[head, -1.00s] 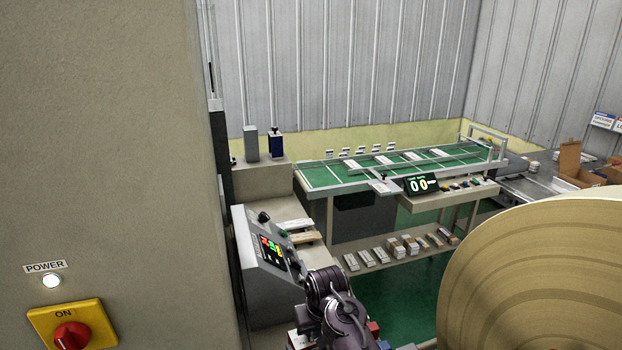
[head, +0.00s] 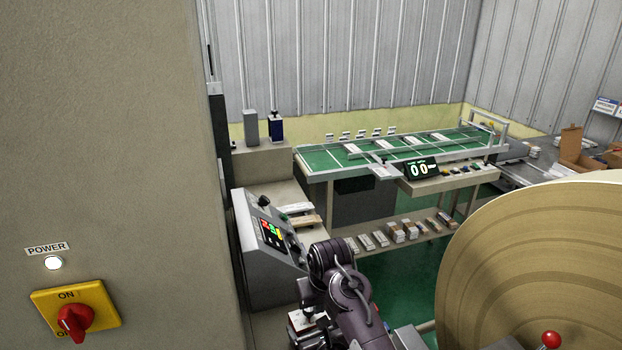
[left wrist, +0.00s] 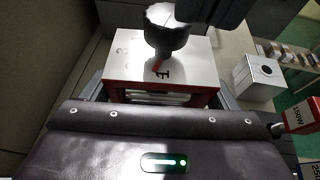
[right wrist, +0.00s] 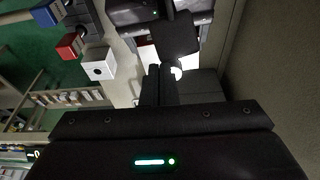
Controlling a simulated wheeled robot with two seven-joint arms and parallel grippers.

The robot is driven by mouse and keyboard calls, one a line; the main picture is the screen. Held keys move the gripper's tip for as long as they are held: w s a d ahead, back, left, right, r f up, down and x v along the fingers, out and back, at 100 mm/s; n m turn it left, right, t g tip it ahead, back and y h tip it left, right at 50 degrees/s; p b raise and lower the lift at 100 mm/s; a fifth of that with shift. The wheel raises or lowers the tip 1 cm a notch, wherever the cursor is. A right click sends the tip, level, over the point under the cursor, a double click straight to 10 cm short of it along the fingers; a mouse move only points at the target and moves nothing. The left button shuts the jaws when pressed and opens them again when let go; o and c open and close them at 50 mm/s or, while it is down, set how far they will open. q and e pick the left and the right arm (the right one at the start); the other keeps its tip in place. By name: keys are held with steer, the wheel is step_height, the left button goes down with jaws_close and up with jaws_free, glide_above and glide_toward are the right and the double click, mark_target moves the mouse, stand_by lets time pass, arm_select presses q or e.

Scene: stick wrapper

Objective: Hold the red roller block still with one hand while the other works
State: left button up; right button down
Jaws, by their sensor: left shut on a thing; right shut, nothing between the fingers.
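The red roller block (left wrist: 118,92) has a white top plate with printed digits, a dark knob (left wrist: 166,32) and a red pointer. It sits between the dark fingers of my left gripper (left wrist: 162,97), which is shut on it. In the right wrist view, my right gripper (right wrist: 159,72) is shut and empty, its fingers pointing toward the block area, where white and red parts (right wrist: 149,55) are mostly hidden. I cannot tell whether it touches the knob. In the head view, a dark arm (head: 345,290) covers much of this spot.
A small white block with a round hole (left wrist: 265,70) stands right of the roller block. A red 150W block (left wrist: 302,115) is nearby. A tilted control panel (head: 265,240), a large tan roll (head: 540,260) and a tall beige cabinet wall (head: 100,140) surround the work spot.

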mark_target(309, 311)
steer(key=v, duration=0.3)
steer(key=shift+w+a, duration=0.1)
steer(key=shift+w, duration=0.15)
steer(key=shift+s+a+f, duration=0.1)
steer(key=shift+a+f, duration=0.2)
steer(key=shift+f, duration=0.7)
steer(key=shift+a+f, duration=0.35)
steer(key=shift+f, duration=0.65)
steer(key=shift+s+a+f, duration=0.1)
steer(key=shift+a+f, duration=0.2)
steer(key=shift+f, duration=0.7)
steer(key=shift+w, duration=0.25)
steer(key=shift+w+d, duration=0.15)
steer(key=shift+d, duration=0.25)
